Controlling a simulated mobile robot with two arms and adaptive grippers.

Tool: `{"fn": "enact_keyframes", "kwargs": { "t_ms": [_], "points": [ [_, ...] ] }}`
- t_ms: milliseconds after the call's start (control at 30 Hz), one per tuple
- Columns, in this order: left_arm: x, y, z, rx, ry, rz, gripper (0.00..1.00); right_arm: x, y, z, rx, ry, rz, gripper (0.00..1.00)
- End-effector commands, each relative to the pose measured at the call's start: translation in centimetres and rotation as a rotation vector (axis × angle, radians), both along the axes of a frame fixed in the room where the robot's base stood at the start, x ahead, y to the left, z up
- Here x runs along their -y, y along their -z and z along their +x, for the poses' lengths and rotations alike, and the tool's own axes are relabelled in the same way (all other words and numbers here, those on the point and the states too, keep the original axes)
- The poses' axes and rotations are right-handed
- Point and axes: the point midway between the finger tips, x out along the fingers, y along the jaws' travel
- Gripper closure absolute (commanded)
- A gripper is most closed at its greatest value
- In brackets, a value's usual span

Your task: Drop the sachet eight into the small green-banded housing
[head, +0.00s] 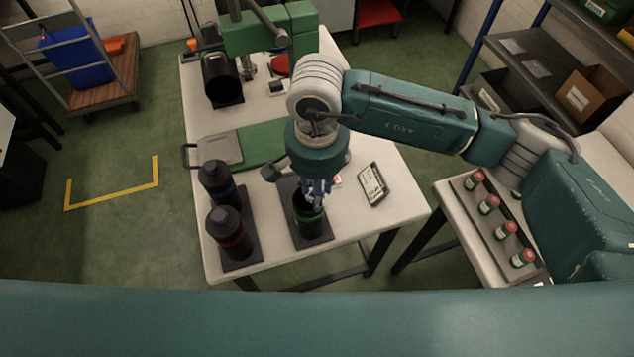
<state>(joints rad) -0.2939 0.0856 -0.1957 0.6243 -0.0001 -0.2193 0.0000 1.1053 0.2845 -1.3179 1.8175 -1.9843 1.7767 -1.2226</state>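The small green-banded housing (310,226) is a dark open cylinder standing upright on a dark base plate on the white table. My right arm comes in from the right and its gripper (316,198) points down at the housing's mouth. The fingertips are at or just inside the rim; I cannot tell exactly how deep. Whether they are open or hold anything is too small to see. I cannot make out sachet eight; the gripper and housing wall hide what is inside. My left gripper is not in view.
Two dark capped cylinders, one blue-banded (216,183) and one red-banded (230,232), stand left of the housing. A framed panel (373,184) lies to its right. A green machine (258,35) stands behind. Several red-topped canisters (489,205) stand on the right table.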

Motion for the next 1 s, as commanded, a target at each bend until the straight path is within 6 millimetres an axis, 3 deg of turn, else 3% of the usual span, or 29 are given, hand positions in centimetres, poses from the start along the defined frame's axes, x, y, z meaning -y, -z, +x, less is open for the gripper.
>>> {"fn": "enact_keyframes", "kwargs": {
  "t_ms": [100,233,267,367,600,767,1000],
  "points": [
    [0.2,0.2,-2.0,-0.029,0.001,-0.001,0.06,0.0,0.2,0.0,0.000,0.000,0.000,0.90],
    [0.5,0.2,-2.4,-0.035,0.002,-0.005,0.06,0.0,0.2,0.0,0.000,0.000,0.000,0.90],
    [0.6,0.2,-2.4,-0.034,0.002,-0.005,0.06,0.0,0.2,0.0,0.000,0.000,0.000,0.70],
    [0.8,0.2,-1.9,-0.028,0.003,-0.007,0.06,0.0,0.2,0.0,0.000,0.000,0.000,0.51],
    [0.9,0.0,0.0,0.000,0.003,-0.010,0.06,0.0,0.2,0.0,0.000,0.000,0.000,0.50],
    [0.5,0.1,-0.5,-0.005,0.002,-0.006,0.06,0.0,-0.6,0.1,0.002,0.001,0.001,0.50],
    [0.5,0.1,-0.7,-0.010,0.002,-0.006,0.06,0.0,-5.1,0.2,0.005,-0.001,0.002,0.50]
  ]
}}
